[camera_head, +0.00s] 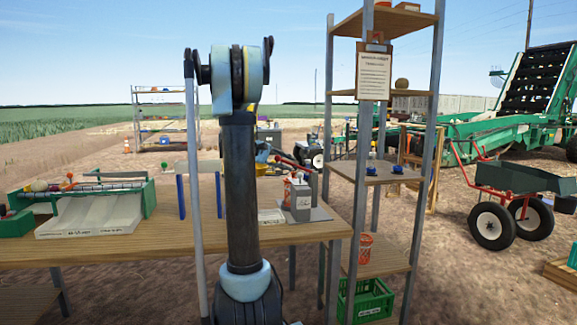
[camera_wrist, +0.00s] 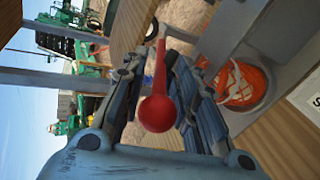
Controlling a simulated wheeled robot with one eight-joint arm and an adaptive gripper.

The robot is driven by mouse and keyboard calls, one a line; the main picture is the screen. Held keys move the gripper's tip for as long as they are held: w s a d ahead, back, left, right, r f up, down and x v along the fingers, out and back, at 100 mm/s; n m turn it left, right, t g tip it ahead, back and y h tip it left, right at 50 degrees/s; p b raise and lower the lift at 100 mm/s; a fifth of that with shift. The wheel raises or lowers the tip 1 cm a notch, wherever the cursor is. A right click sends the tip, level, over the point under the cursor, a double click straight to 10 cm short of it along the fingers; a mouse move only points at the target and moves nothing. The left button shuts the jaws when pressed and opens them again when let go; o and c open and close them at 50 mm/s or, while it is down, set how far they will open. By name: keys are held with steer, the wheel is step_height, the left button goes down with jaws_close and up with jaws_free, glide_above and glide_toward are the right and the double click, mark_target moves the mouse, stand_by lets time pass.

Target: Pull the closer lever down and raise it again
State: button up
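A red lever (camera_wrist: 159,85) with a round red knob shows in the wrist view, its knob close to my palm. My gripper (camera_wrist: 156,58) has one finger on each side of the lever. Gaps show between the fingers and the shaft, so it looks open around the lever. In the head view, a red lever (camera_head: 292,162) sticks out from a small grey machine (camera_head: 301,198) at the table's right end. My gripper there is mostly hidden behind my own arm. Only one lever is clear, so I cannot tell whether it is the closer one.
An orange mesh container (camera_wrist: 242,82) sits in the grey housing beside the lever. The wooden table (camera_head: 180,240) carries a green-sided tray (camera_head: 145,195) at left. A tall shelf (camera_head: 335,110) with a clipboard (camera_head: 373,72) stands just right of the table.

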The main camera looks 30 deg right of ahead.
steer(key=shift+d, duration=0.1)
steer(key=v, duration=1.2)
steer(key=shift+w, duration=0.1)
